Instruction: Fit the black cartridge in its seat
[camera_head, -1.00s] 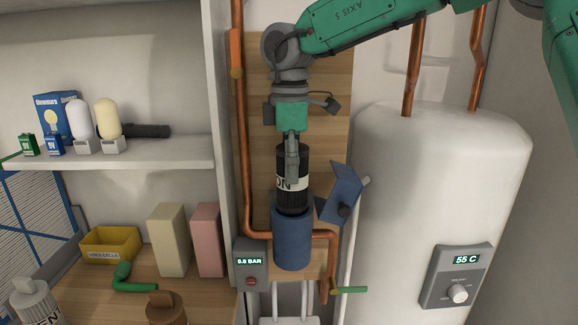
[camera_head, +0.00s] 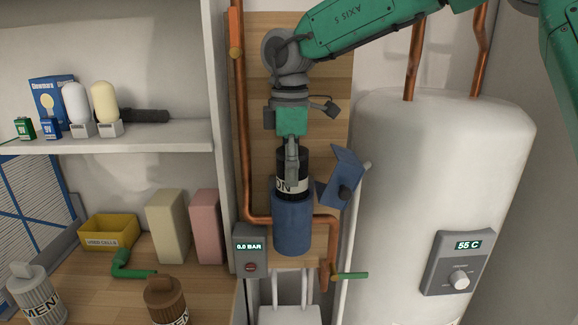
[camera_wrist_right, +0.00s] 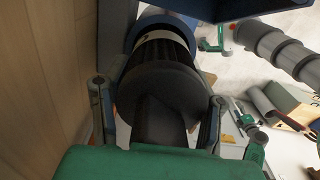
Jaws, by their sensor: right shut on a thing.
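The black cartridge (camera_head: 293,161) with a white lettered band stands upright in the blue cylindrical seat (camera_head: 291,225) on the wooden board; its lower part is hidden inside. My right gripper (camera_head: 292,178) is shut on the cartridge from above. In the right wrist view the cartridge (camera_wrist_right: 160,85) lies between the fingers of my right gripper (camera_wrist_right: 157,104), its far end inside the blue rim (camera_wrist_right: 128,45). The blue hinged lid (camera_head: 341,177) stands open at the seat's right. My left gripper is not in view.
A copper pipe (camera_head: 242,120) runs at the left of the board. A grey gauge box (camera_head: 249,257) reads 0.0 BAR. A white tank (camera_head: 430,200) stands close at right. The shelf (camera_head: 150,136) and a counter with canisters lie at left.

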